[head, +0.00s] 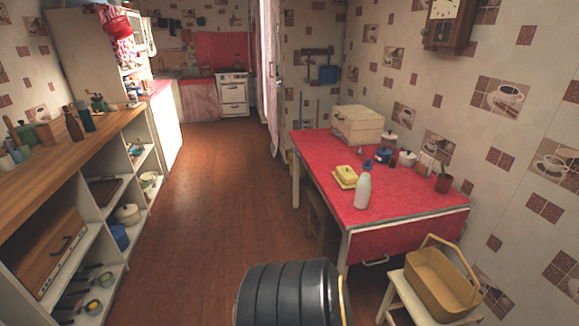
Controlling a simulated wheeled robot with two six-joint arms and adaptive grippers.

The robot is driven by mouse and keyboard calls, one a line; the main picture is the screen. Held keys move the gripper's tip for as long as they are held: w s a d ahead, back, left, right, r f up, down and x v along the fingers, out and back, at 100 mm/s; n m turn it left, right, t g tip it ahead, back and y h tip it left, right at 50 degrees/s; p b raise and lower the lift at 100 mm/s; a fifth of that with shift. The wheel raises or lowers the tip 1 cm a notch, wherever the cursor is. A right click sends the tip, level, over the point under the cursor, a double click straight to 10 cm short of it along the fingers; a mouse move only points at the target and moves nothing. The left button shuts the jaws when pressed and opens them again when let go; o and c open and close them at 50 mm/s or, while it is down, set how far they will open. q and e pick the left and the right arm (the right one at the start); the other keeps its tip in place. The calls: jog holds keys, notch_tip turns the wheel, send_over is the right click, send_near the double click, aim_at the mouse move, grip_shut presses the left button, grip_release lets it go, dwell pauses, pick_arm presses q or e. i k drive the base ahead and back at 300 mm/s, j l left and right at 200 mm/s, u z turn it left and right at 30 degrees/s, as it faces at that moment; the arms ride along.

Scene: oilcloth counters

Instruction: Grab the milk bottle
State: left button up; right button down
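A pale whitish bottle (363,191), which looks like the milk bottle, stands upright near the front left part of the red-covered table (400,205). A yellow butter dish (345,177) is just behind it to the left. A small blue-topped item (368,166) shows right behind the bottle. Neither of my grippers is in view, and nothing touches the bottle from the front.
A stool with a tan basket (442,280) is at front right. A dark ribbed object (288,295) is at the bottom edge. The floor at left is clear.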

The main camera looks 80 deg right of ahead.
aim_at(363, 187)
jog(key=l+z, duration=0.1)
jog(key=z, duration=2.95)
jog(key=k+z, duration=0.1)
jog(key=z, duration=0.15)
jog(key=i+j+z, duration=0.15)
jog(key=i+j, duration=0.15)
jog(key=i, duration=0.15)
jog(key=i+j+z, duration=0.15)
jog(key=i+j, duration=0.2)
jog(key=i+j+z, duration=0.15)
jog(key=j, duration=0.45)
jog(key=i+j+z, duration=0.15)
jog(key=j, duration=0.45)
jog(key=i+j+z, duration=0.15)
jog(key=j, duration=0.45)
jog(key=i+j+z, duration=0.1)
jog(key=j, duration=0.55)
jog(key=i+j+z, duration=0.15)
jog(key=j, duration=0.5)
